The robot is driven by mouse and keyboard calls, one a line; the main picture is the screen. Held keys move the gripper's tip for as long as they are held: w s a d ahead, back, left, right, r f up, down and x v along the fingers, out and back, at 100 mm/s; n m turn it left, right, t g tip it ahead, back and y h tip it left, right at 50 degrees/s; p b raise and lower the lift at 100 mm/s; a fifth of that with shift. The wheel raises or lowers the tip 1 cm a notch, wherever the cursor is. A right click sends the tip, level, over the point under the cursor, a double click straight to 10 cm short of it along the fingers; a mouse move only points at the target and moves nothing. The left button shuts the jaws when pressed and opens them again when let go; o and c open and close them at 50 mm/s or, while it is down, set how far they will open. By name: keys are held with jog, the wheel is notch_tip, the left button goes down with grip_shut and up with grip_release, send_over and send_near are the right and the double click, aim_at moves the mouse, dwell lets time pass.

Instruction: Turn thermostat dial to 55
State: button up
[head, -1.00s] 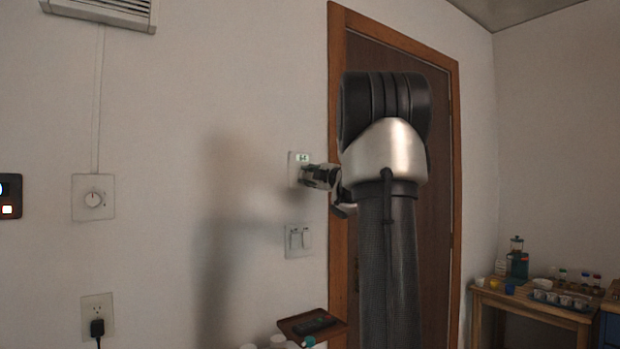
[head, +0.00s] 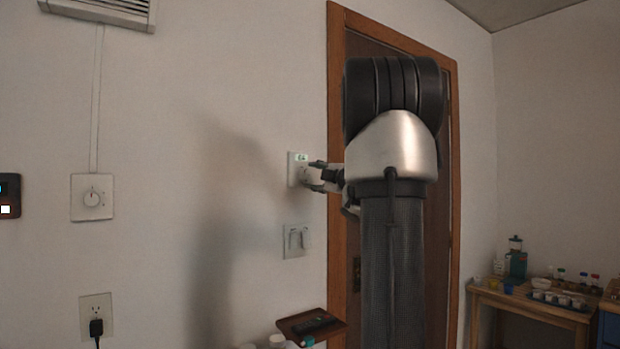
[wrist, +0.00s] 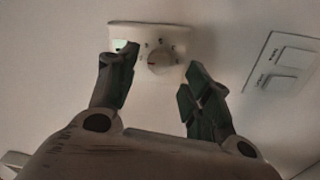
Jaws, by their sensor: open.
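The thermostat (head: 295,157) is a white wall plate with a small green lit display, beside the door frame. Its reading is too small to tell for sure. In the wrist view the round pale dial (wrist: 161,61) sits on the plate (wrist: 178,34) with small marks around it. My gripper (head: 316,176) is at the thermostat, fingers toward the wall. In the wrist view its two fingers (wrist: 158,85) are open, one on each side of the dial, apart from it. The left finger overlaps the display's edge in that view.
A double switch plate (head: 297,240) is below the thermostat; it also shows in the wrist view (wrist: 282,62). Another dial plate (head: 92,197) and an outlet with a plug (head: 96,317) are at left. A small brown tray (head: 330,334) with a dark remote is below.

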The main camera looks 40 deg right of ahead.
jog(key=s, duration=0.7)
jog(key=shift+s+a+f, duration=0.2)
jog(key=shift+s+f, duration=0.05)
jog(key=shift+s, duration=0.05)
